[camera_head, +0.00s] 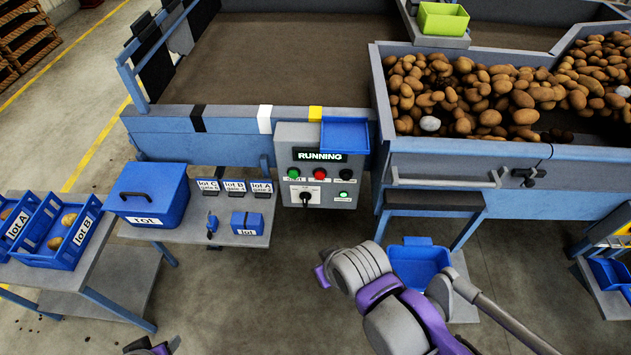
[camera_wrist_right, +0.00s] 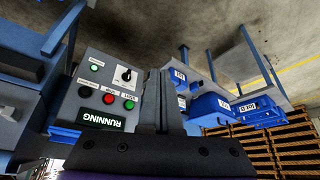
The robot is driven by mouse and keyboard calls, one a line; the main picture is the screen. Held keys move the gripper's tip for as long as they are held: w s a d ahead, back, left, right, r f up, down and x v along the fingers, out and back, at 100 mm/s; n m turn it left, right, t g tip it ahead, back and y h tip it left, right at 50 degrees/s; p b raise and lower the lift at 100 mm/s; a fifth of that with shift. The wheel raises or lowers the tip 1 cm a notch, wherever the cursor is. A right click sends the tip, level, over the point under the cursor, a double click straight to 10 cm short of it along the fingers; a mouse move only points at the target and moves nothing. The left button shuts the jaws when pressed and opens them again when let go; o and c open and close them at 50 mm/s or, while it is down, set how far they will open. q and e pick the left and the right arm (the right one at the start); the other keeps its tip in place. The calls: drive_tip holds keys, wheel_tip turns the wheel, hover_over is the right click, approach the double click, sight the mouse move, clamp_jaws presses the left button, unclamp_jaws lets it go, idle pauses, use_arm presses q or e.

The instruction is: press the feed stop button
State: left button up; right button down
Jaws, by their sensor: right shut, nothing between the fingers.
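The grey control box (camera_head: 285,150) hangs on the grader's front with a lit RUNNING display (camera_head: 320,156). Below the display are a green button (camera_head: 292,173), a red button (camera_head: 320,173) and a dark button (camera_head: 345,174). The box shows upside down in the right wrist view, with the red button (camera_wrist_right: 109,98) between the green and dark ones; the small labels are hard to read. My right gripper (camera_head: 322,276) is shut and empty, below and in front of the box, apart from it. Only a bit of my left gripper (camera_head: 148,348) shows at the bottom edge; its fingers are unclear.
The box also has a rotary knob (camera_head: 303,194) and a lit green lamp (camera_head: 343,195). A blue tray (camera_head: 345,133) sits at its upper right. A shelf with a blue rot bin (camera_head: 148,193) stands left. A blue tub (camera_head: 420,262) stands right of my right gripper.

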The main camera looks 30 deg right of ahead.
sight(320, 177)
drive_tip(key=w+d+f+n+t+h+b, duration=0.3)
drive_tip(key=w+d+f+n+h+b, duration=0.5)
drive_tip(key=d+f+n+b, duration=0.45)
use_arm(q)
wheel_tip(320, 177, down, 22)
drive_tip(key=s+g+b, duration=0.1)
drive_tip(key=b, duration=0.6)
drive_tip(key=shift+s+f, duration=0.15)
drive_tip(key=shift+f, duration=0.05)
use_arm(e)
drive_tip(key=w+a+n+t, duration=0.2)
drive_tip(key=w+n+t, duration=0.1)
drive_tip(key=n, duration=0.5)
drive_tip(key=w+a+n+t+h, duration=0.1)
drive_tip(key=w+n+t, duration=0.3)
drive_tip(key=n, duration=0.5)
drive_tip(key=shift+w+a+f, duration=0.15)
drive_tip(key=shift+w+a, duration=0.7)
drive_tip(key=shift+w, duration=0.05)
drive_tip(key=shift+w, duration=0.1)
drive_tip(key=shift+h, duration=0.3)
drive_tip(key=b+x, duration=0.1)
drive_tip(key=x, duration=1.2)
drive_tip(key=shift+w+d+f+b, duration=0.1)
drive_tip(key=shift+w+d+b, duration=0.1)
drive_tip(key=shift+w+b, duration=0.15)
use_arm(q)
drive_tip(key=shift+f, duration=0.95)
